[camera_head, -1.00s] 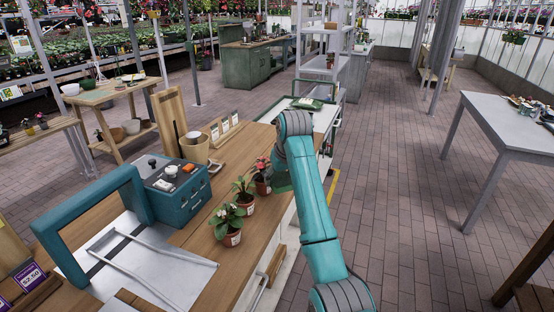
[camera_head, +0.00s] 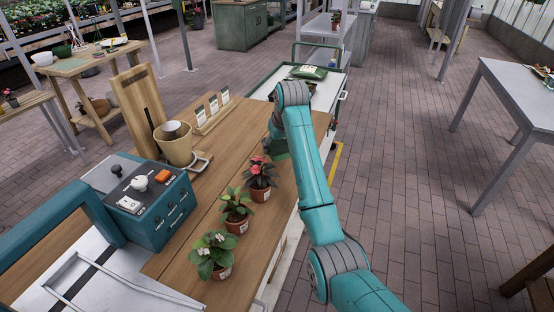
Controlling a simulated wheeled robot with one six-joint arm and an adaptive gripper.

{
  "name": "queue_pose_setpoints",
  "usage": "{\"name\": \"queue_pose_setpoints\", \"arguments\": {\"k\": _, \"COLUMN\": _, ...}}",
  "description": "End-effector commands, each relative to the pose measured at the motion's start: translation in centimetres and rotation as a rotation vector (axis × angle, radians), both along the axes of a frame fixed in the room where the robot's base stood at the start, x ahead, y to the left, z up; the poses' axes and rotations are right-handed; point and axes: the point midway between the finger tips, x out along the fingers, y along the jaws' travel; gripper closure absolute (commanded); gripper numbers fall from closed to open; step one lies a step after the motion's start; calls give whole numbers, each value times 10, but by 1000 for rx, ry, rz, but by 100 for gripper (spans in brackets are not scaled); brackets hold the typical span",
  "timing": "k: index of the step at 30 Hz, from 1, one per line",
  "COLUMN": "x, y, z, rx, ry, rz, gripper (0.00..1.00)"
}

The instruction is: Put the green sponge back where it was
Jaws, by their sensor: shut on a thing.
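My gripper (camera_head: 275,146) is over the right side of the wooden counter (camera_head: 205,207), beyond the red-flowered pot. The arm hides most of it and its fingers are not clear. A dark green patch, which looks like the green sponge (camera_head: 278,150), shows at its end, and the gripper is shut on it. I cannot tell whether it touches the counter.
Three potted plants (camera_head: 238,212) stand along the counter's right side. A tan pot (camera_head: 173,148), a seed-packet rack (camera_head: 213,113) and a teal box (camera_head: 150,205) stand left. A cart (camera_head: 328,92) with a green bag (camera_head: 308,72) stands behind.

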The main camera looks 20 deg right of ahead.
Motion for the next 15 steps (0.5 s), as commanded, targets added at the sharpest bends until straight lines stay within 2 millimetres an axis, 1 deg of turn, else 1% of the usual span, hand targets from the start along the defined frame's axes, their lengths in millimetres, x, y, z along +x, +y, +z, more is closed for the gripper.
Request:
{"name": "queue_pose_setpoints", "arguments": {"k": 1, "x": -1, "y": 0, "z": -10, "rx": 0, "ry": 3, "rz": 0, "gripper": 67}}
{"name": "queue_pose_setpoints", "arguments": {"k": 3, "x": 0, "y": 0, "z": -19, "rx": 0, "ry": 2, "rz": 0, "gripper": 67}}
{"name": "queue_pose_setpoints", "arguments": {"k": 8, "x": 0, "y": 0, "z": -31, "rx": 0, "ry": 1, "rz": 0, "gripper": 67}}
{"name": "queue_pose_setpoints", "arguments": {"k": 12, "x": -1, "y": 0, "z": -50, "rx": 0, "ry": 2, "rz": 0, "gripper": 67}}
{"name": "queue_pose_setpoints", "arguments": {"k": 15, "x": 0, "y": 0, "z": -59, "rx": 0, "ry": 1, "rz": 0, "gripper": 67}}
